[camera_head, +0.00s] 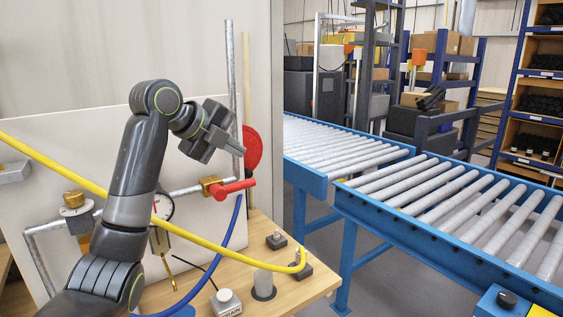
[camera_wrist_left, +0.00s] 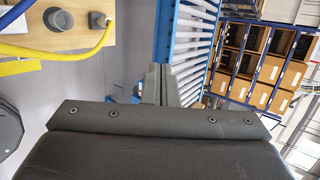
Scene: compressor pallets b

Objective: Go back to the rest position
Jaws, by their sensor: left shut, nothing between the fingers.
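My left gripper (camera_head: 238,147) is raised in front of the white panel and the grey wall, just above the red valve handle (camera_head: 236,188). Its fingers are shut with nothing between them. In the left wrist view, the fingers (camera_wrist_left: 160,86) sit together over the grey floor and the blue conveyor frame. The arm rises from the lower left of the head view. A red disc (camera_head: 252,150) lies just right of the fingertips in the picture; I cannot tell whether they touch. My right gripper is not in view.
The wooden bench (camera_head: 285,286) holds a yellow hose (camera_head: 215,237), a blue hose (camera_head: 222,250) and several small fittings. A vertical pipe (camera_head: 231,75) stands close behind the gripper. The roller conveyor (camera_head: 440,195) fills the right. Shelves (camera_head: 535,95) stand behind it.

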